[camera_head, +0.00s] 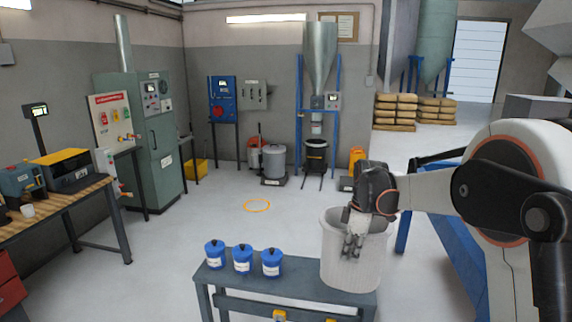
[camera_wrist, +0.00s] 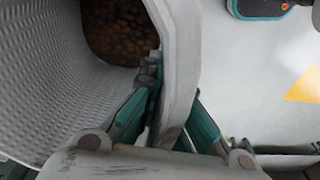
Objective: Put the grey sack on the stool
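The grey sack (camera_head: 345,272) stands upright and open on the right end of a dark bench. In the wrist view its pale wall (camera_wrist: 182,50) runs between my fingers, with brown contents deeper inside. My gripper (camera_head: 352,245) is at the sack's rim, and it also shows in the wrist view (camera_wrist: 175,100). One finger is on the inner side of the wall and the other on the outer side, both seeming to press on it. I cannot make out a stool with certainty in either view.
Three blue-lidded jars (camera_head: 242,260) stand on the bench (camera_head: 300,285) left of the sack. A blue frame (camera_head: 445,245) is close on the right. A workbench (camera_head: 75,205) is at left, and a hopper (camera_head: 320,50) at the back.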

